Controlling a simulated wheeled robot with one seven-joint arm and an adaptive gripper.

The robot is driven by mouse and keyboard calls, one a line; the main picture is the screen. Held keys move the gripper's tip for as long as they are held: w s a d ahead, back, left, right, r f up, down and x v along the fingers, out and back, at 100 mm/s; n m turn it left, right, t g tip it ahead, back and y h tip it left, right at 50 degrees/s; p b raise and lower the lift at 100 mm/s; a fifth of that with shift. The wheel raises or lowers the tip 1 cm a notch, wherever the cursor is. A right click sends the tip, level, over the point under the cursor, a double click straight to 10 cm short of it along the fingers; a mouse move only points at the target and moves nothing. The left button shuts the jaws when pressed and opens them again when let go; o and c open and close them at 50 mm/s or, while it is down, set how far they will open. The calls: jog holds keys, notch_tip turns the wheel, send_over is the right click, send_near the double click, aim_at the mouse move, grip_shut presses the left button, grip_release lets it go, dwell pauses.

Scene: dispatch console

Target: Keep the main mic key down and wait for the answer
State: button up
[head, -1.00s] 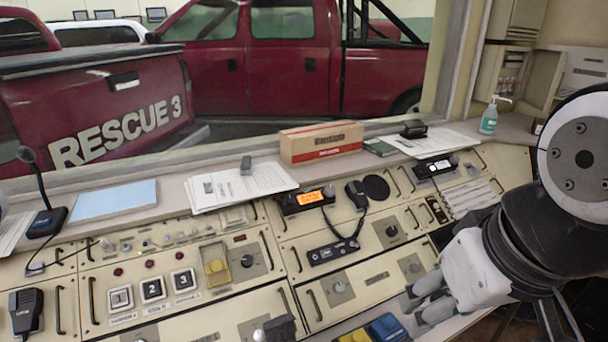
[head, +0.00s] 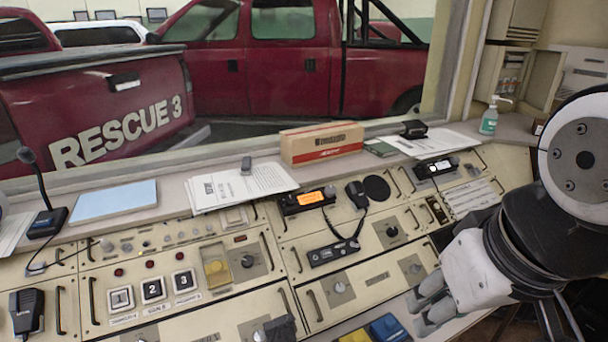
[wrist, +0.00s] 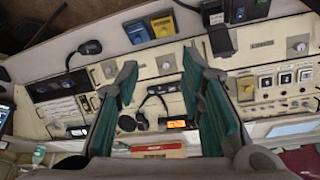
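A black gooseneck desk mic (head: 48,222) stands at the far left of the console in the head view, with nothing touching it. A second black gooseneck-shaped mic (wrist: 88,48) shows in the wrist view at upper left. I cannot read a label saying which is the main mic, and no pressed key is visible. My gripper (head: 421,302) hovers at the console's right front in the head view, far from the left mic. In the wrist view its two green-padded fingers (wrist: 165,95) are spread wide with nothing between them.
A radio with an orange display (head: 308,199) and a corded handset (head: 334,252) lie mid-console. Keys numbered 1 to 3 (head: 153,289) and a hand mic (head: 26,312) are at left. A cardboard box (head: 322,144) and papers (head: 240,186) line the back ledge under the window.

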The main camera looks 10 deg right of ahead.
grip_shut()
